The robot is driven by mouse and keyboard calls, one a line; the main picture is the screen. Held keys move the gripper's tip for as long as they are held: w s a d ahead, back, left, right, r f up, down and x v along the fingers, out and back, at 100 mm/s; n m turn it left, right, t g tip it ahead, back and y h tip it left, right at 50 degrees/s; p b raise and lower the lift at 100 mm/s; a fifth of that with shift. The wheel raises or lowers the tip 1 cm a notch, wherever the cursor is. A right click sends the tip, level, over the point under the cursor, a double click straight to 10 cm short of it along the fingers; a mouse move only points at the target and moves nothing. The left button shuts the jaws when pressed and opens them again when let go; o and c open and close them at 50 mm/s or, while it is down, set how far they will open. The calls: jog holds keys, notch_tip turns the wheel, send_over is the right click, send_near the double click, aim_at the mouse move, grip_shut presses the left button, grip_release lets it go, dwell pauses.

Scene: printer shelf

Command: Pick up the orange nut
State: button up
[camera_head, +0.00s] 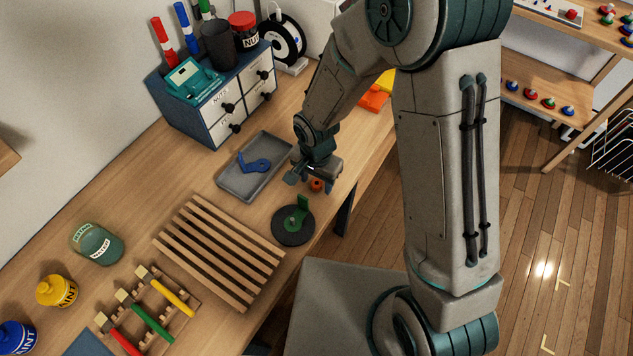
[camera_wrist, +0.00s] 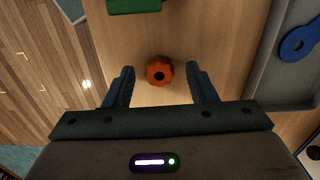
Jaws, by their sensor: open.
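The orange nut (camera_wrist: 159,71) lies on the wooden table, a small faceted piece with a dark hole in its middle. In the wrist view it sits between the tips of my gripper (camera_wrist: 159,80), with a gap on each side. My gripper is open and empty. In the head view the orange nut (camera_head: 316,185) shows at the table's front edge area, just below my gripper (camera_head: 313,180), partly covered by it.
A grey tray (camera_head: 237,187) with a blue wrench-like part (camera_head: 256,165) lies left of my gripper. A dark round base with a green part (camera_head: 302,207) stands in front. A slatted wooden rack (camera_head: 210,245) is nearby. The table edge is close on the right.

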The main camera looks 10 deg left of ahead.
jog(key=c, duration=1)
jog(key=shift+c, duration=0.2)
jog(key=shift+r, duration=0.1)
